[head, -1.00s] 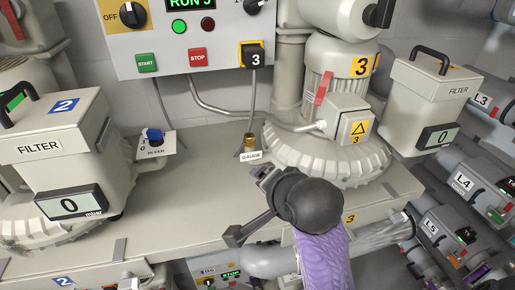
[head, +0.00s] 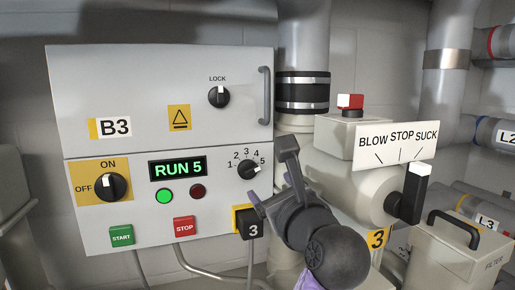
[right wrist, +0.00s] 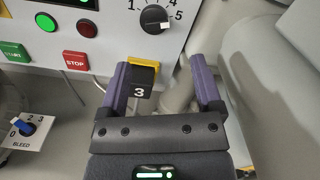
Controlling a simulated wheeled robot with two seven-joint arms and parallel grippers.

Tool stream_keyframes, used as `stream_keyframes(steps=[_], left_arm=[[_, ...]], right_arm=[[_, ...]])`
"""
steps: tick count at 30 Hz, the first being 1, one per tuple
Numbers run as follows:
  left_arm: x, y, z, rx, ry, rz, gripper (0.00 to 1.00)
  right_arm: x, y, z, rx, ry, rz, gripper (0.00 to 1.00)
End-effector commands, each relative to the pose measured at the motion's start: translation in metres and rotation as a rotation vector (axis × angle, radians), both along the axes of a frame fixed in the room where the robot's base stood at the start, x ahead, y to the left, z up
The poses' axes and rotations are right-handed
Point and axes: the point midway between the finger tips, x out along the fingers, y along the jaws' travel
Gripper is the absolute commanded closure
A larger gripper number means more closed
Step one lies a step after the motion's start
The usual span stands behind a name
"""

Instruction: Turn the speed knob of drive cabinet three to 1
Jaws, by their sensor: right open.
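Drive cabinet B3 (head: 210,100), with a black "3" tag (head: 248,224) at its lower right, fills the left of the head view. Its black speed knob (head: 247,170) has a scale from 1 to 5, and its white mark points to 5. The display (head: 178,168) reads RUN 5. My right gripper (head: 268,168) is open and empty, just right of and below the speed knob. In the right wrist view the knob (right wrist: 153,17) is at the top, beyond the open fingers (right wrist: 162,64), and not touched. My left gripper is not in view.
An ON/OFF switch (head: 108,187) set to ON, a LOCK knob (head: 219,97), a green START button (head: 121,236) and a red STOP button (head: 184,227) share the panel. The green lamp is lit. A blower valve with a black-and-white lever (head: 413,192) stands right.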

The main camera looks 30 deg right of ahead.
Motion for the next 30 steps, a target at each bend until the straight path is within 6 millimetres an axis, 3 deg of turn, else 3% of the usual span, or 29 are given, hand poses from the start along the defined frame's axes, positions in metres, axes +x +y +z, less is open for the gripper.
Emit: stream_keyframes(steps=[1, 2, 6, 9, 13, 21, 23, 30], left_arm=[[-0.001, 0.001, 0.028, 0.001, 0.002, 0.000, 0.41], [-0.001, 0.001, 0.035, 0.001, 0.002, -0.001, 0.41], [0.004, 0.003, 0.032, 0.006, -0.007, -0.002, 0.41], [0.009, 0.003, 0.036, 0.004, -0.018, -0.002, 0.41], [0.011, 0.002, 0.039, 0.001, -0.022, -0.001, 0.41], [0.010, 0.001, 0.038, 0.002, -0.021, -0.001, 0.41], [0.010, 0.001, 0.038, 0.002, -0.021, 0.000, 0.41], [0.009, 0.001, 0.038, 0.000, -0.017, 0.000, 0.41]], right_arm=[[0.002, -0.001, 0.011, 0.006, 0.011, -0.001, 0.17], [0.004, -0.002, 0.010, 0.008, 0.011, -0.003, 0.17], [0.044, -0.012, 0.002, 0.003, 0.005, -0.003, 0.17], [0.061, -0.016, 0.001, 0.003, 0.003, -0.004, 0.17], [0.072, -0.019, 0.000, 0.003, 0.001, -0.004, 0.17], [0.075, -0.019, -0.001, 0.003, 0.000, -0.003, 0.17], [0.075, -0.019, -0.001, 0.003, 0.000, -0.003, 0.25], [0.075, -0.019, -0.001, 0.003, 0.000, -0.004, 0.76]])
